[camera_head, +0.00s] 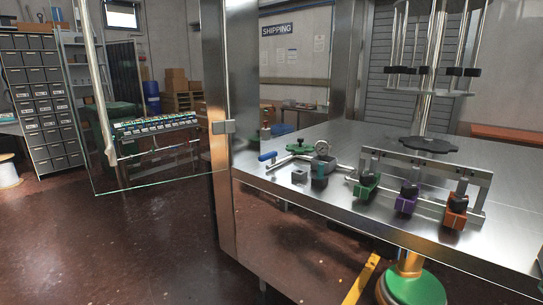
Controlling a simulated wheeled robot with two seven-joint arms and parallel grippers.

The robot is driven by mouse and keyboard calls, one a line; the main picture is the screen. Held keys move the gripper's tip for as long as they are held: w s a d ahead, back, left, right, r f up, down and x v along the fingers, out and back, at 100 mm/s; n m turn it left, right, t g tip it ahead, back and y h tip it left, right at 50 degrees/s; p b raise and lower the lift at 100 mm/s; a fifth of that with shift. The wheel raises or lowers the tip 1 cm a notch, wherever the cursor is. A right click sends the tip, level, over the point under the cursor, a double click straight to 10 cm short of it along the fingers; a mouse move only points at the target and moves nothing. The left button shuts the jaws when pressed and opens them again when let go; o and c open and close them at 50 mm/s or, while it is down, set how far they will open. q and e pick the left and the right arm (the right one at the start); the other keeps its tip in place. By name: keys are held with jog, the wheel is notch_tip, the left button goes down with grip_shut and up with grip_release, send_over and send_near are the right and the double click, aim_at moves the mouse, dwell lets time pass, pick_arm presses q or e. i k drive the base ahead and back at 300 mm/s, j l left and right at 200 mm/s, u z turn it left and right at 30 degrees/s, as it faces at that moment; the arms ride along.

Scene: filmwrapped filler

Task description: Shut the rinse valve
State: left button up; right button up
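On the steel worktop, a pipe fitting carries a blue-handled lever (267,156), a green handwheel (299,149) and a small round gauge (322,147). To the right, a metal bracket (425,165) stands behind a green block (366,187), a purple block (406,201) and an orange block (455,214), each with a black top part. No label naming the rinse valve is readable, so I cannot tell which of these it is or whether it is open. Neither of my grippers is in view.
The steel worktop (350,222) has a post (219,125) at its left corner. An open glass door (160,165) stands left of it. A rod carousel (430,75) rises above the worktop. A green round base (412,290) is below. The floor (150,240) at left is clear.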

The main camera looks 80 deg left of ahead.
aim_at(273, 155)
jog(key=u, duration=2.5)
